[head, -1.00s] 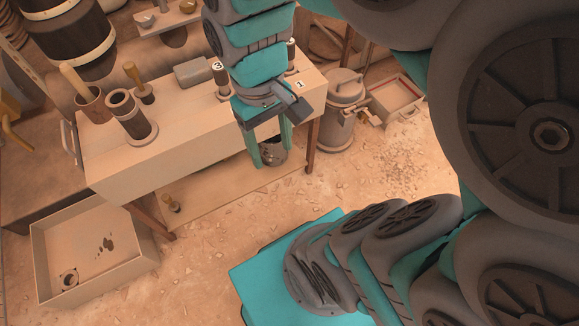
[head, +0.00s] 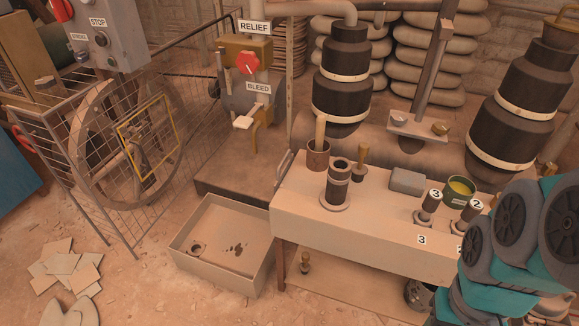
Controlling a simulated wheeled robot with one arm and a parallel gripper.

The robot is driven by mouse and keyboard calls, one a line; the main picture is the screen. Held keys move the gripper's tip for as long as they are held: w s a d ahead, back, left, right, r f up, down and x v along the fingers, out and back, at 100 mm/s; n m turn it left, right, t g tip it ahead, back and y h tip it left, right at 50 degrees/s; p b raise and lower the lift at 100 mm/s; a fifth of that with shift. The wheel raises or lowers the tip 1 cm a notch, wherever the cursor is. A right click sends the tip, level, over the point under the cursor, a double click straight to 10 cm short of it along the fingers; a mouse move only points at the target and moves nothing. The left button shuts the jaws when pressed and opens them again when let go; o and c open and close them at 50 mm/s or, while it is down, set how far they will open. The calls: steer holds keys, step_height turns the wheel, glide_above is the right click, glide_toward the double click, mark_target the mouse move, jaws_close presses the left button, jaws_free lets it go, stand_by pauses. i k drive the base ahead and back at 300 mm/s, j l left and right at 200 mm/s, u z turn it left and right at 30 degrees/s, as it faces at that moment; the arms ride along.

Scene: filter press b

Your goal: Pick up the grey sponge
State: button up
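A grey block (head: 408,181), which looks like the grey sponge, lies flat on the pale workbench (head: 350,225), towards its back edge. Nothing covers it and nothing holds it. It lies between a wooden-handled tool (head: 361,163) on its left and a dark upright piece marked 3 (head: 429,206) on its right. My arm fills the lower right corner, to the right of and nearer than the block. My gripper's fingertips do not show in this view, so I cannot see whether they are open.
A dark cylinder on a flange (head: 338,184) and a brown pot (head: 318,154) stand left on the bench. A green tin (head: 459,190) and a piece marked 2 (head: 468,215) stand right. A shallow box (head: 258,272) lies on the floor. A wire cage (head: 95,190) stands far left.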

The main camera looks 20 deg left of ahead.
mark_target(402, 180)
steer(key=u, duration=1.6)
steer(key=k, duration=0.65)
